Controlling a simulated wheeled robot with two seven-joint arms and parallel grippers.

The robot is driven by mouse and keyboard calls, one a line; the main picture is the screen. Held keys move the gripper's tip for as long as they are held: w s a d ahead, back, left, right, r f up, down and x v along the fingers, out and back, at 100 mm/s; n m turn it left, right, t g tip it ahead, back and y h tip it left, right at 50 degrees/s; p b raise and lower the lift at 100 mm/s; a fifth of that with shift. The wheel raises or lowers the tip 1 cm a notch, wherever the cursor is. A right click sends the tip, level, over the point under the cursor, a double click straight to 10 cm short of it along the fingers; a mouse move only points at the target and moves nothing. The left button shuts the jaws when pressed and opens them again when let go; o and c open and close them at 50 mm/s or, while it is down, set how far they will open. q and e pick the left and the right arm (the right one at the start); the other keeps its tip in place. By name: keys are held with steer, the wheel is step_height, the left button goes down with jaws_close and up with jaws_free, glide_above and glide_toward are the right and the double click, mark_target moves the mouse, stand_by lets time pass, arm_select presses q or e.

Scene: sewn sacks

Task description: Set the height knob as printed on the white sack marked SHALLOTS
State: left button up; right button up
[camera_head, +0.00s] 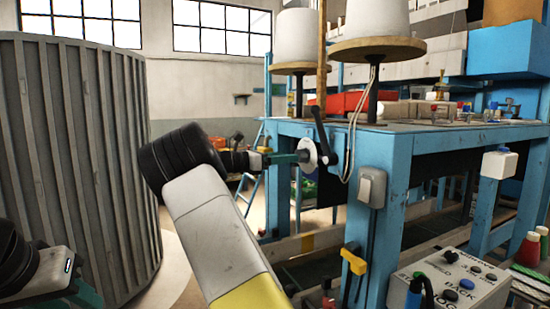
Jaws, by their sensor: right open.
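A white round disc (312,152) with a black lever (320,131) is on the left side of the blue machine table; I cannot tell whether it is the height knob. My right gripper (297,157) reaches toward it from the left, its green fingers at the disc's near edge. It is open, and I cannot tell whether it touches. My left gripper (88,294) is at the bottom left, partly cut off by the frame, its opening unclear. No sack marked SHALLOTS can be made out.
The blue table (385,150) carries thread cones (380,18) on wooden discs. A large grey ribbed cylinder (80,150) fills the left.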

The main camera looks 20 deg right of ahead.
mark_target(302, 156)
steer(key=shift+w+d, duration=0.15)
steer(key=shift+d, duration=2.15)
steer(key=c, duration=1.4)
steer(key=shift+o, duration=0.2)
